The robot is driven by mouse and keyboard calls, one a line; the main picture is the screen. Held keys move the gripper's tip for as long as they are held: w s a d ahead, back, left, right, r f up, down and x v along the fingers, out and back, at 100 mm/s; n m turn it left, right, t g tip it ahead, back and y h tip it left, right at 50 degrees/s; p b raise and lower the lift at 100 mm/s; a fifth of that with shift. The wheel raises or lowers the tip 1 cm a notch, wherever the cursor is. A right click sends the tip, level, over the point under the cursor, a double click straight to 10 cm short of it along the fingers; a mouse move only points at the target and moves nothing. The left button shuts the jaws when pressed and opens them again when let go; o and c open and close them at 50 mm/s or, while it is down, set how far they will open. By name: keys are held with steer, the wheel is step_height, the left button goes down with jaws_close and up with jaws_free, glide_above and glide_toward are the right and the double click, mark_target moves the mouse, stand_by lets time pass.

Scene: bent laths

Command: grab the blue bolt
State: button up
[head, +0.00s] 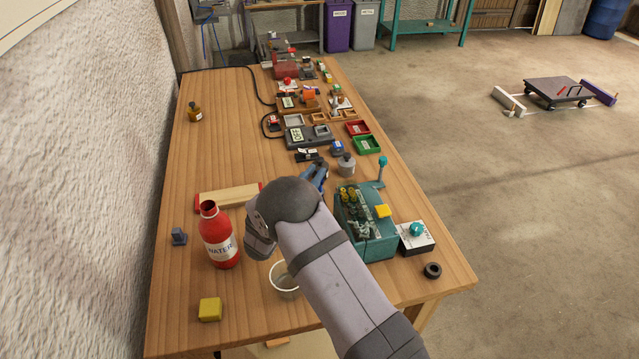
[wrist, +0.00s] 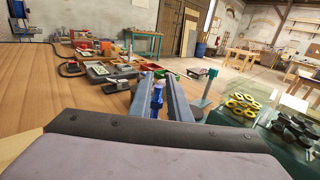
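A blue bolt (wrist: 157,94) shows between the two grey fingers of my gripper (wrist: 159,92) in the wrist view. It lies lengthwise along the gap, close to both fingers. I cannot tell whether the fingers press on it or only stand around it. In the head view, my gripper (head: 316,172) is beyond my dark wrist, low over the middle of the table, with blue showing at its tip. My arm hides much of it there.
The wooden table (head: 230,150) is crowded. A teal machine (head: 375,235) and a grey jar (head: 346,165) stand right of my gripper. A red water bottle (head: 218,238) and a clear cup (head: 284,283) stand near my arm. Trays and devices fill the far side; the left middle is clear.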

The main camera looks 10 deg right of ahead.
step_height(320, 180, down, 3)
steer(key=shift+r, duration=0.15)
steer(key=shift+w+d+r+p, duration=0.1)
steer(key=shift+w+d+p, duration=0.3)
steer(key=shift+w+p, duration=0.05)
steer(key=shift+w+d, duration=0.4)
steer(key=shift+w, duration=0.15)
steer(key=shift+p+x, duration=0.95)
steer(key=shift+x, duration=1.55)
jaws_close()
